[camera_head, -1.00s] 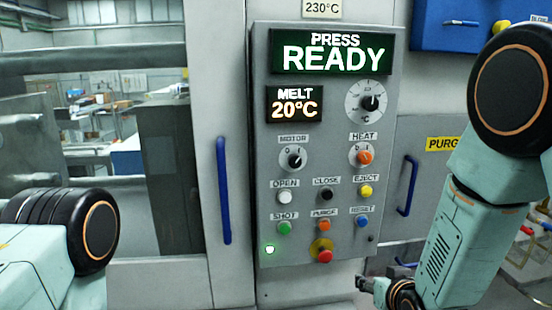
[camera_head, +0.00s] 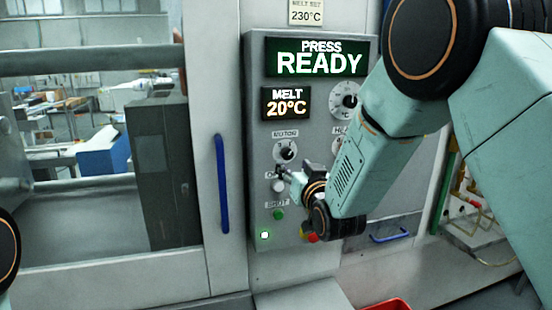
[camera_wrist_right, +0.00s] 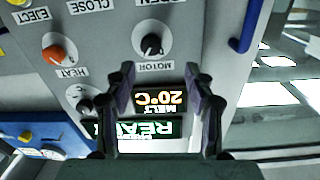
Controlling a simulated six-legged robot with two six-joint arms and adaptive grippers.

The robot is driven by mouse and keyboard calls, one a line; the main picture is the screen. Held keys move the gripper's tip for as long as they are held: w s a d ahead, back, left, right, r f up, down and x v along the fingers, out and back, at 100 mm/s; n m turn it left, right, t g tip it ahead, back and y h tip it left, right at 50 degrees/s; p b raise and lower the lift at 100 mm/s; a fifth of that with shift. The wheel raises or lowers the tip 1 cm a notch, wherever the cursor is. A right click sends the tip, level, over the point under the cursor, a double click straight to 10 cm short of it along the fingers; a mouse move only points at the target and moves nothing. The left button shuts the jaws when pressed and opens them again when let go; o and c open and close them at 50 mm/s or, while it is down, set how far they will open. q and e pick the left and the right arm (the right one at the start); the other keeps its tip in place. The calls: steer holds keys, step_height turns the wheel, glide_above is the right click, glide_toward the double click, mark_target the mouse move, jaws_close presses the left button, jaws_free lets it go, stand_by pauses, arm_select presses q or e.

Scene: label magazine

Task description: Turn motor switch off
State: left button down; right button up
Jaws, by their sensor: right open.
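The motor switch is a black rotary knob (camera_head: 286,152) on a pale round plate, under the MOTOR label on the grey control panel (camera_head: 257,190). Its exact pointer setting is too small to read. In the right wrist view, which is upside down, the motor knob (camera_wrist_right: 151,44) stands just beyond the fingertips. My right gripper (camera_head: 284,173) is at the panel, just below the motor knob in the head view. Its two fingers (camera_wrist_right: 160,78) are apart with nothing between them. I cannot tell if they touch the panel. My left gripper is out of view.
The panel displays read PRESS READY and MELT 20°C. The orange HEAT knob (camera_wrist_right: 60,54) and several push buttons, including a green one (camera_head: 278,214), are close by. My right arm hides the panel's right side. A blue handle (camera_head: 222,183) stands left of the panel.

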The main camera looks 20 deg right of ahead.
mark_target(288, 155)
steer(key=w+d, duration=0.1)
steer(key=w, duration=0.1)
steer(key=w+d+p, duration=0.1)
steer(key=w, duration=0.1)
steer(key=shift+d+f, duration=0.15)
steer(key=shift+d, duration=0.05)
steer(key=w, duration=0.1)
steer(key=w+a, duration=0.1)
steer(key=w, duration=0.1)
steer(key=shift+w+a+p, duration=0.3)
steer(key=shift+w+p, duration=0.05)
steer(key=shift+w, duration=0.05)
steer(key=shift+d, duration=0.6)
steer(key=shift+w+a, duration=0.1)
steer(key=shift+a, duration=0.45)
steer(key=c, duration=0.4)
steer(key=shift+d, duration=0.4)
steer(key=c, duration=0.5)
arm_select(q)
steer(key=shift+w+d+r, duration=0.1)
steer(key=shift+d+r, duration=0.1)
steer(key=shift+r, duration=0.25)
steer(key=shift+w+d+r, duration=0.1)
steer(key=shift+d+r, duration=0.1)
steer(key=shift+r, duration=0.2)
arm_select(e)
steer(key=shift+a, duration=0.2)
jaws_close()
